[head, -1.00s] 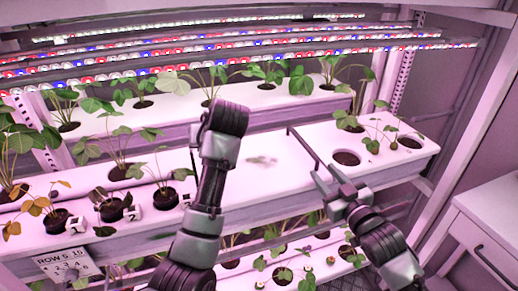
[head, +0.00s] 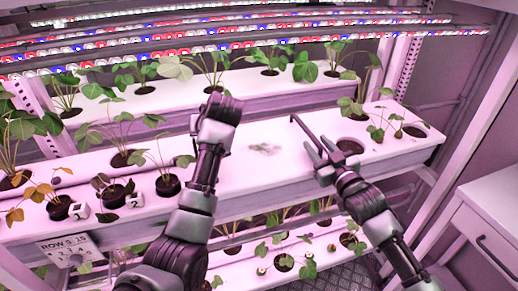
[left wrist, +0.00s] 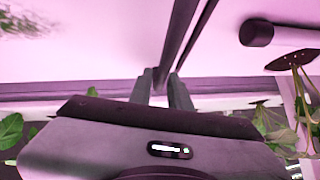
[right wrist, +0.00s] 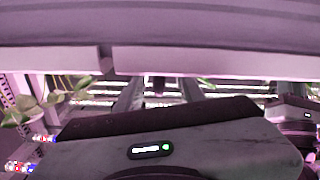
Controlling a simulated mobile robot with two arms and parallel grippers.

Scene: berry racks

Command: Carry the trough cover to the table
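The trough cover (head: 240,172) is a pale, flat panel in the middle of the middle rack level, with a small green patch on it. A dark bar (head: 303,132) runs along its right side. My right gripper (head: 323,155) is open at the near end of this bar; its fingers stand apart in the right wrist view (right wrist: 158,95). My left forearm and wrist cover the panel's left side in the head view, hiding the left gripper. In the left wrist view, the left gripper's fingers (left wrist: 162,88) straddle a dark bar (left wrist: 185,35); whether they clamp it is unclear.
Potted plants and a pipe end (head: 183,160) stand left of the cover. An open round hole (head: 351,146) and small plants are to its right. LED strips hang above; a planted lower shelf (head: 245,260) is below. A pale drawer cabinet (head: 492,225) stands at the right.

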